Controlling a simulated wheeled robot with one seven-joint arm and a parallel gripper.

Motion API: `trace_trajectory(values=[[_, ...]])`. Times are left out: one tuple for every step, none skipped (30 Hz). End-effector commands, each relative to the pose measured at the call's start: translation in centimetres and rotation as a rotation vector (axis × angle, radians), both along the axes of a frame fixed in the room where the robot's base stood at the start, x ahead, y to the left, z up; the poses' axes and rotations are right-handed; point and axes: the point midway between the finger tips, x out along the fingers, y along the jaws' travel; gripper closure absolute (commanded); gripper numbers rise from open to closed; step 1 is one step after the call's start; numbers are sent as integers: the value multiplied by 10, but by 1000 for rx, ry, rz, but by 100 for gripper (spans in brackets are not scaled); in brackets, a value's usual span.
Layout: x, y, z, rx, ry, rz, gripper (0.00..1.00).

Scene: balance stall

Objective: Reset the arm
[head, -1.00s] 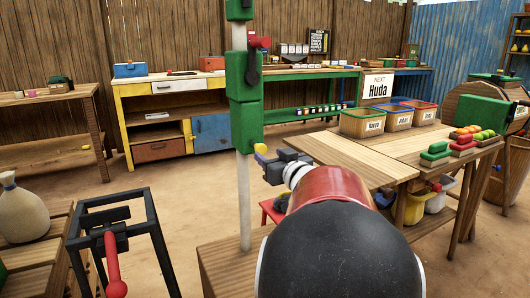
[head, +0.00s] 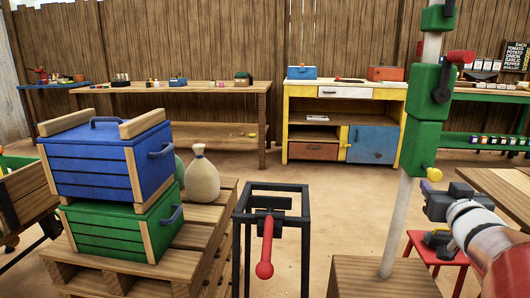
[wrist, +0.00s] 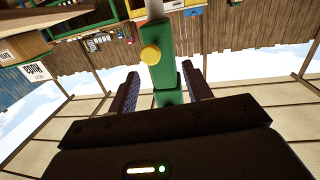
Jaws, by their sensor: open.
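My gripper (head: 437,201) is at the right side of the head view, on my white and red arm, close to the pale post (head: 396,225) with green blocks. In the wrist view my gripper (wrist: 160,90) has its two dark fingers apart. A green block (wrist: 163,72) with a yellow knob (wrist: 150,54) shows between and beyond the fingers. Nothing is visibly held. I cannot tell whether the fingers touch the block. The wrist view looks upside down.
A black frame with a red handle (head: 265,268) stands left of the post. A blue crate (head: 108,165) sits on a green crate (head: 125,228) on a wooden pallet, beside a sack (head: 202,178). A red stool (head: 436,250) stands behind my arm. The floor beyond the frame is clear.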

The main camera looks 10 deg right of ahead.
Motion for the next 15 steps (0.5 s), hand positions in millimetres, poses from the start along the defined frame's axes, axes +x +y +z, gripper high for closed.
trace_trajectory(values=[[1,21,1,1,30,-25,50],[-1,32,-1,7,58,-48,50],[-5,47,-7,19,101,-73,50],[-9,59,-12,29,139,-87,50],[-14,71,-19,42,181,-97,50],[-22,89,-28,62,241,-103,50],[-29,103,-37,75,291,-100,50],[-36,118,-46,92,342,-94,50],[-48,138,-60,113,416,-77,50],[-58,154,-70,128,474,-56,50],[-69,171,-80,142,533,-32,50],[-83,192,-93,158,610,7,50],[-95,206,-102,169,664,37,50],[-106,220,-110,177,715,69,50],[-120,236,-120,186,778,111,50]])
